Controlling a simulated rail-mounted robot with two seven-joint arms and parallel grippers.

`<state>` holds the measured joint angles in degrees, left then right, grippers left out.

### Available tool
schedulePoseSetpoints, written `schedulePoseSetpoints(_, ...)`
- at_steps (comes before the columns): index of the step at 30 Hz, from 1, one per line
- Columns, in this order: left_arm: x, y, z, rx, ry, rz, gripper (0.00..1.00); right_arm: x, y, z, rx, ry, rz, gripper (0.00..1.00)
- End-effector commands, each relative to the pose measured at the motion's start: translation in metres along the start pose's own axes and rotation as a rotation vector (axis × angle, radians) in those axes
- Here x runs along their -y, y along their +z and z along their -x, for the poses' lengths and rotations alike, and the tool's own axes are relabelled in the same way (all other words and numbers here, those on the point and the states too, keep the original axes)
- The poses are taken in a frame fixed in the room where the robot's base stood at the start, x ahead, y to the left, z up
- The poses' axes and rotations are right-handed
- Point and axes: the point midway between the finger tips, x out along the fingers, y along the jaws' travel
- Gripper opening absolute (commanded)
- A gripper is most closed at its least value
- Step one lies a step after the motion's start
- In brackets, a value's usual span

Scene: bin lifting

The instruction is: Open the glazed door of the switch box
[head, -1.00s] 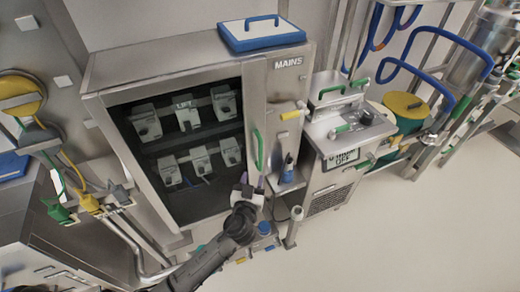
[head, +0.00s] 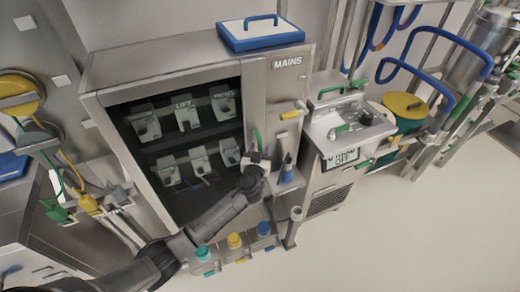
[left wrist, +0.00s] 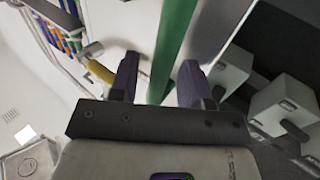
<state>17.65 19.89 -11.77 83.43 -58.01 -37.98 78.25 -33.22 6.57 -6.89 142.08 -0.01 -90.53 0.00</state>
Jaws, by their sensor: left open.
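The switch box (head: 180,60) is a steel cabinet marked MAINS. Its dark glazed door (head: 157,104) looks shut, with two rows of grey switches visible behind it. A green upright bar handle (head: 257,138) is at the door's right edge, its lower part hidden by my left gripper (head: 256,157). In the left wrist view, my left gripper (left wrist: 158,78) is open, and the green handle (left wrist: 175,40) passes between its two purple fingers, with gaps beside it. I cannot tell whether either finger touches it. My right gripper is not in view.
A yellow-ended lever (head: 291,114) projects right of the door. A blue-handled lid (head: 260,33) rests on top of the box. Blue, yellow and teal knobs (head: 234,241) line the ledge below. A lower steel unit (head: 345,130) stands right, with open floor in front.

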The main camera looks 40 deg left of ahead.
Motion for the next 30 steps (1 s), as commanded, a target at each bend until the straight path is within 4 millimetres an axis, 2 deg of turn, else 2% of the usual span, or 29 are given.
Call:
schedulePoseSetpoints(13, 0.0001, -0.0002, -0.0062, 0.0, 0.0, 0.0, 0.43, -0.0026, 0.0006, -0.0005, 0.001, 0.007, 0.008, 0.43)
schedulePoseSetpoints(26, 0.0001, -0.0001, -0.006, 0.0, 0.0, 0.0, 0.02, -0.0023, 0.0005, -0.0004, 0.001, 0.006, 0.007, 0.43)
schedulePoseSetpoints(30, 0.0001, -0.0001, -0.006, 0.0, 0.0, 0.0, 0.0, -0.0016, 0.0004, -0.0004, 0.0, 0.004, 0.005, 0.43)
